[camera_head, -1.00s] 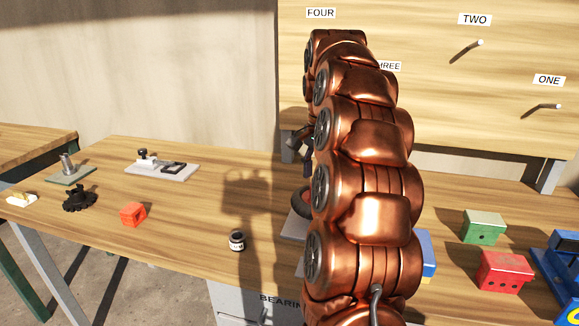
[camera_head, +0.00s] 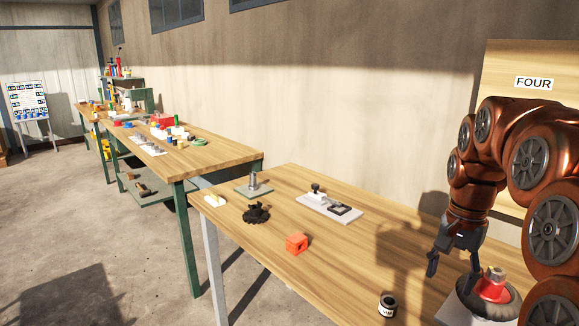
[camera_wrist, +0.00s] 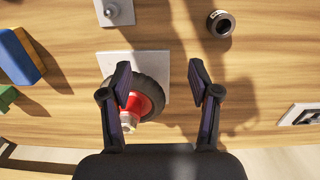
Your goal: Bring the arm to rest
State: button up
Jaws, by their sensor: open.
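My copper-coloured arm fills the right side of the head view, bent over with its wrist pointing down. My gripper (camera_head: 455,262) hangs above the table (camera_head: 345,265) beside a black wheel with a red hub (camera_head: 492,287). There the black wheel (camera_wrist: 152,95) lies on a light grey plate (camera_wrist: 122,58), partly hidden behind the left finger.
A second bench (camera_head: 195,160) stands further left. Open floor lies at the left.

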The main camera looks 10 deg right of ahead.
jog(key=s+a+n+p, duration=0.4)
jog(key=s+a+n, duration=0.2)
jog(key=s+a, duration=0.5)
jog(key=s+a+f+n+g+p, duration=0.1)
jog(key=s+a+f+n+p, duration=0.2)
jog(key=s+a+n, duration=0.2)
jog(key=s+a, duration=0.3)
jog(key=s, duration=0.3)
jog(key=shift+f+p, duration=0.35)
jog(key=shift+f, duration=0.05)
jog(key=shift+s, duration=0.1)
